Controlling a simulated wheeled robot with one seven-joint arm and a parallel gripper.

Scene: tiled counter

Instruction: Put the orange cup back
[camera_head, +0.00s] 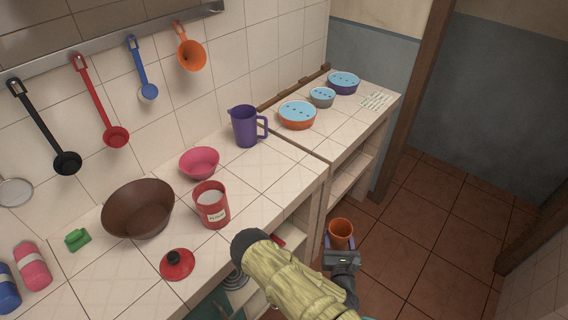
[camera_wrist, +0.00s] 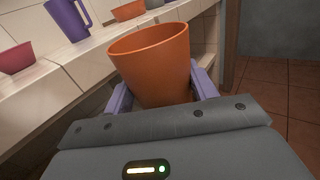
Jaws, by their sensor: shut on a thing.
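The orange cup (camera_head: 341,229) is in my gripper (camera_head: 341,243), off the right side of the counter and above the brown tiled floor. In the wrist view the orange cup (camera_wrist: 152,62) fills the middle, open end up and slightly tilted. The purple fingers of my gripper (camera_wrist: 160,92) are shut on it, one on each side. The tiled counter (camera_head: 283,186) runs along the wall to the left of the cup. The cup is apart from the counter in the head view.
On the counter stand a purple jug (camera_head: 245,126), a pink bowl (camera_head: 199,162), a red canister (camera_head: 211,205), a brown bowl (camera_head: 139,209) and a red lid (camera_head: 177,264). Lidded bowls (camera_head: 297,115) stand farther back. Utensils hang on the wall. Open shelves (camera_head: 345,178) lie under the counter.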

